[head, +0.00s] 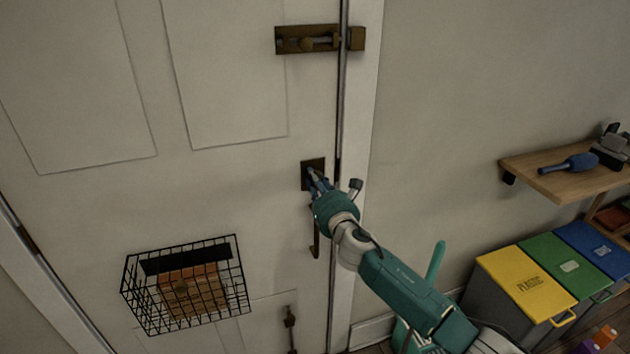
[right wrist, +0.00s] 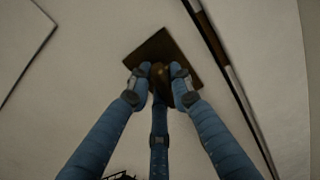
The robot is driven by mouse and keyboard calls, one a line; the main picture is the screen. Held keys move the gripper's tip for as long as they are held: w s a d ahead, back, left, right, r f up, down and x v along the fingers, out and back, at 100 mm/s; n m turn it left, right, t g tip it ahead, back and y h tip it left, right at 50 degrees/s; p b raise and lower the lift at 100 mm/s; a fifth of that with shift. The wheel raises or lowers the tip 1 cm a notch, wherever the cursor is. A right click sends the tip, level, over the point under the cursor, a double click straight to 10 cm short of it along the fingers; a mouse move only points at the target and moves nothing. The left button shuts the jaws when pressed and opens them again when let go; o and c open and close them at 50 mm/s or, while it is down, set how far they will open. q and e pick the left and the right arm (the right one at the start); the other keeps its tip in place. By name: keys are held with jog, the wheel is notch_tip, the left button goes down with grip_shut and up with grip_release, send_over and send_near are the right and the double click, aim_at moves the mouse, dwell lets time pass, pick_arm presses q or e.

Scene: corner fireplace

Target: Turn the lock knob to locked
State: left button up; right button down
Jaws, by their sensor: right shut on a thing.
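The lock knob (right wrist: 159,76) is a small dark brown piece on a square dark plate (head: 309,171) near the right edge of the white door (head: 230,190). The plate also shows in the right wrist view (right wrist: 158,46). My right gripper (head: 315,177) reaches the plate from the lower right. In the right wrist view, its blue fingers (right wrist: 156,80) are shut around the knob, with fingertips on both sides. The fingers hide part of the knob, so I cannot tell its exact angle. My left gripper is not in view.
A brass slide bolt (head: 307,40) is above on the door. A pull handle (head: 316,238) hangs just below my gripper. A wire basket (head: 240,275) is at lower left. At right are a wooden shelf (head: 560,183) and colored bins, one with a yellow lid (head: 520,285).

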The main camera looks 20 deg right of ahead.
jog(key=m, duration=0.4)
jog(key=shift+d, duration=0.1)
jog(key=m+b, duration=0.1)
jog(key=m, duration=0.3)
jog(key=shift+d, duration=0.15)
jog(key=m, duration=0.4)
jog(key=shift+d+m, duration=0.15)
jog(key=shift+m, duration=0.15)
jog(key=shift+d+f+m+b, duration=0.1)
jog(key=shift+m+b, duration=0.25)
jog(key=shift+m, duration=1.45)
jog(key=c, duration=1.5)
grip_release()
jog(key=shift+c, duration=0.2)
